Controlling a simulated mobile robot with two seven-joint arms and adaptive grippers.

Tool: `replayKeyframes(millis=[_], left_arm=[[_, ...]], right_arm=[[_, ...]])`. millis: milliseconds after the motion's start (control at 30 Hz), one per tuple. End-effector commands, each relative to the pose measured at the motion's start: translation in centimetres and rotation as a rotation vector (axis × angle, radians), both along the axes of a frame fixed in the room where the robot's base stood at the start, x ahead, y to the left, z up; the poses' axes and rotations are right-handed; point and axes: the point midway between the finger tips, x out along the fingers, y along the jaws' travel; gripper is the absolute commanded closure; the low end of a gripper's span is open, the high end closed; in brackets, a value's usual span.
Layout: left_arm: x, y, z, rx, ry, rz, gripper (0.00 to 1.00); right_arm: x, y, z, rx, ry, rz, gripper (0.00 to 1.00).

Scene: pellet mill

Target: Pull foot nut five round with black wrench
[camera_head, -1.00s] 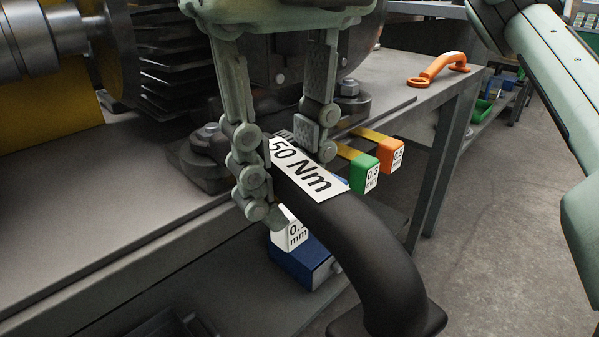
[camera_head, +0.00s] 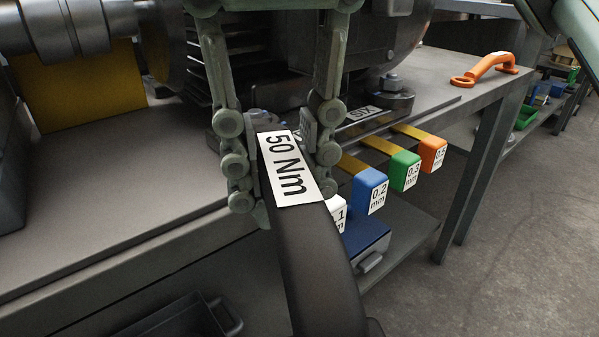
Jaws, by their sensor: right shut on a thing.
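The black wrench (camera_head: 312,255) carries a white "50 Nm" label and runs from the motor foot toward the bottom of the view. My right gripper (camera_head: 258,200) comes down from the top and is shut around the wrench, one finger on each side of the label. The wrench's far end is hidden behind the gripper, so I cannot tell how it sits on a nut. A foot (camera_head: 225,118) with a partly hidden bolt head lies just beyond it. Another foot nut (camera_head: 389,83) stands to the right, near a plate marked "SIX". My left gripper is not in view.
Blue (camera_head: 369,190), green (camera_head: 404,171) and orange (camera_head: 433,154) gauge tabs stick out over the bench edge, with a white one beside the wrench. A blue box (camera_head: 365,240) sits below. An orange wrench (camera_head: 485,68) lies at the back right.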

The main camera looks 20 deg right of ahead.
Motion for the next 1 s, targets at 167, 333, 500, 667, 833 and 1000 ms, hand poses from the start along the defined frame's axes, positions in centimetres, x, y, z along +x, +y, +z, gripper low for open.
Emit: replayKeyframes(millis=[167, 333, 500, 667, 833, 1000], left_arm=[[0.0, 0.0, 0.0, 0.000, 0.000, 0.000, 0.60], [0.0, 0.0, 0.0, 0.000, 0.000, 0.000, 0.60], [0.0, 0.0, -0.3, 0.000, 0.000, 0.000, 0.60], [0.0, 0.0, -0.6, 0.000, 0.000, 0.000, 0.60], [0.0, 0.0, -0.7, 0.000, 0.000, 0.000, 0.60], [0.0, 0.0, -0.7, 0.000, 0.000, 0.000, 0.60]], right_arm=[[0.1, 0.2, 0.1, 0.003, -0.002, -0.013, 1.00], [0.1, 0.2, 0.1, 0.003, -0.002, -0.012, 1.00], [0.2, 0.8, 0.0, 0.002, -0.002, -0.054, 1.00], [0.4, 1.9, 0.0, 0.002, -0.003, -0.126, 1.00], [0.6, 2.5, 0.1, 0.005, -0.003, -0.169, 1.00], [0.6, 2.5, 0.1, 0.005, -0.003, -0.173, 1.00]])
